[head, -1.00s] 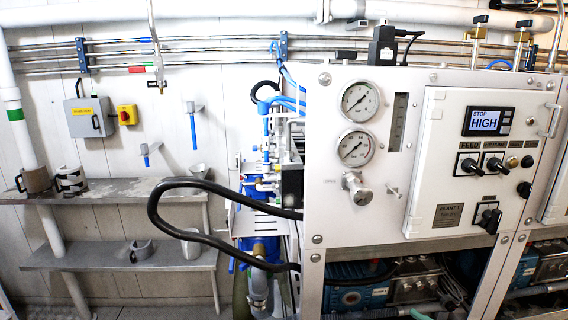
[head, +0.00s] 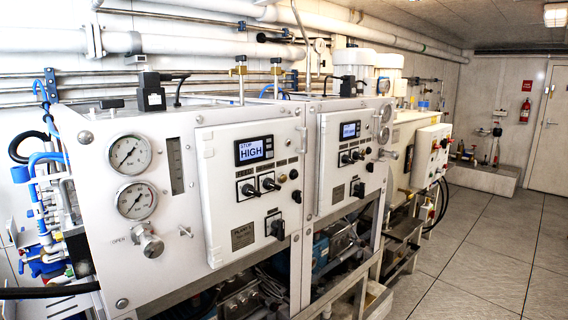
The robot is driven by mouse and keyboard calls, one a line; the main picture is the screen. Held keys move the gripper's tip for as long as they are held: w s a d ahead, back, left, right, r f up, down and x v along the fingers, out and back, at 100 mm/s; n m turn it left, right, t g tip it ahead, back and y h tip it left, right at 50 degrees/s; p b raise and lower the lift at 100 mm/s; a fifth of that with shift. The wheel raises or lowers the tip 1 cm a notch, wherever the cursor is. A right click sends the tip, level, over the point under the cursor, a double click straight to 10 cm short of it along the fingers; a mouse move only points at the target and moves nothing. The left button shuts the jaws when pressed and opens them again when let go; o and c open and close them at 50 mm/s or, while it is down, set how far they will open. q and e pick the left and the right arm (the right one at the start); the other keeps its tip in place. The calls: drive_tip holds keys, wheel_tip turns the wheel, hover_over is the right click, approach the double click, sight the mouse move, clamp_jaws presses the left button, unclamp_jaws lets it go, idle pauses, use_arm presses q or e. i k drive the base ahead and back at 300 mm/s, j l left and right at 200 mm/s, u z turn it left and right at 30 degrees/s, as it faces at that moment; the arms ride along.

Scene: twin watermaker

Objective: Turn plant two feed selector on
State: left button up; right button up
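The plant two panel (head: 345,172) is the farther of two white cabinet doors, right of centre in the head view. Its feed selector (head: 345,159) is the left of two small black knobs under a lit blue display (head: 350,130). The knob's exact pointing direction is too small to read. The nearer plant one panel (head: 250,190) has its own feed selector (head: 248,189) and a display reading STOP HIGH. Neither gripper is in view.
Two round gauges (head: 130,153) and a silver valve knob (head: 150,243) sit on the nearer cabinet. A cream cabinet with a white box (head: 430,155) stands beyond plant two. Open tiled floor (head: 480,250) lies to the right, leading to a door (head: 551,135).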

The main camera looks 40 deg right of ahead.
sight(346, 159)
drive_tip(key=z, duration=1.65)
